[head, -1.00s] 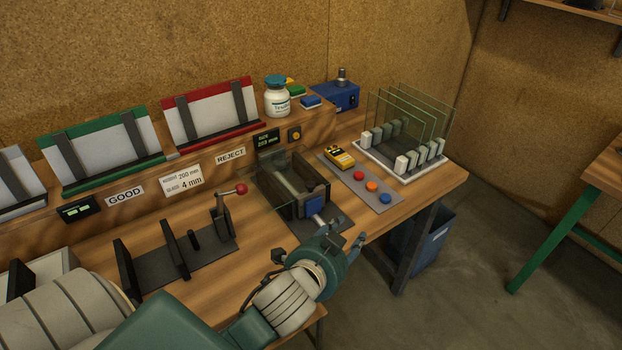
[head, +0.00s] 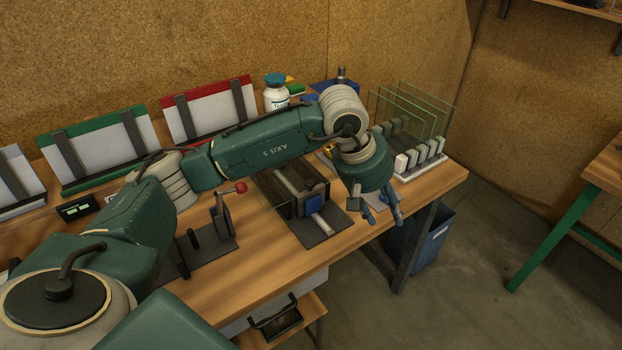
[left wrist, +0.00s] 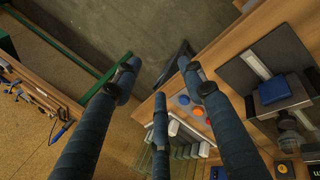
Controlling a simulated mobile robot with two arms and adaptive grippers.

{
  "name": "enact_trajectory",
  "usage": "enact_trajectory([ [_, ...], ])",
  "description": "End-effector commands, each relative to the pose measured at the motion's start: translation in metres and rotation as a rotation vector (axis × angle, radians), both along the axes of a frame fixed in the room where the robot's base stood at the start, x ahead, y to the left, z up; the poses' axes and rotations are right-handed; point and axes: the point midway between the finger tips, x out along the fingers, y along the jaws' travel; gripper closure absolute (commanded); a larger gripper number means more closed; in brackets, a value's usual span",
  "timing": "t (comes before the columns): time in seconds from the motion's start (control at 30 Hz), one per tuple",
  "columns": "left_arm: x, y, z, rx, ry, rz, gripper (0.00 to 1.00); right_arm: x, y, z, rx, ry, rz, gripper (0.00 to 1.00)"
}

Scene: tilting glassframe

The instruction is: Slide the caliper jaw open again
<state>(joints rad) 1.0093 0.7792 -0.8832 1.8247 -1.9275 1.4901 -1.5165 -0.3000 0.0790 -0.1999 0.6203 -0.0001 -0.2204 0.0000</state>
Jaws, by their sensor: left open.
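The caliper (head: 294,190) is a dark box-like fixture on a grey plate, with a pale rail and a blue sliding jaw block (head: 313,204) at its front end. In the left wrist view the blue jaw block (left wrist: 275,91) sits on the rail at the right. My left gripper (head: 384,212) points down, open and empty, right of the caliper and apart from the jaw. Its spread fingers (left wrist: 160,85) show in the left wrist view with nothing between them. My left forearm hides the caliper's back and its readout. My right gripper is not in view.
A rack (head: 426,163) with upright glass panes stands at the right end. Coloured buttons (left wrist: 183,99) lie near my fingers. A red-knobbed lever fixture (head: 240,187) stands left of the caliper. A blue bin (head: 436,238) is beyond the table edge. The front tabletop is clear.

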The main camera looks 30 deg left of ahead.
Motion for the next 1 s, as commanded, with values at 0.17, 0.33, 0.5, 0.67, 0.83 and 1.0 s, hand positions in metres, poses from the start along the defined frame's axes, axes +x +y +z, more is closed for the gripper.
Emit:
enact_trajectory([
  [0.17, 0.016, 0.134, 0.03, 0.417, -0.007, 0.055, 0.59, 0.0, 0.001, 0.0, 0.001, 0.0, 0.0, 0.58],
  [0.33, 0.012, 0.182, 0.048, 0.56, 0.019, 0.088, 0.59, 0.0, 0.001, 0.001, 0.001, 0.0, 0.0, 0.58],
  [0.5, 0.015, 0.189, 0.035, 0.572, 0.028, 0.091, 0.59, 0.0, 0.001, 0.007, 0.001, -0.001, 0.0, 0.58],
  [0.67, 0.022, 0.197, 0.008, 0.569, 0.03, 0.09, 0.59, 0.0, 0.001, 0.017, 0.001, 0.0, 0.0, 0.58],
  [0.83, 0.03, 0.205, -0.021, 0.568, 0.028, 0.09, 0.59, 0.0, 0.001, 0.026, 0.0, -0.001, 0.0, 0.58],
  [1.0, 0.037, 0.21, -0.042, 0.566, 0.027, 0.091, 0.59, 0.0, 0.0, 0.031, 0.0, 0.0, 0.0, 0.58],
])
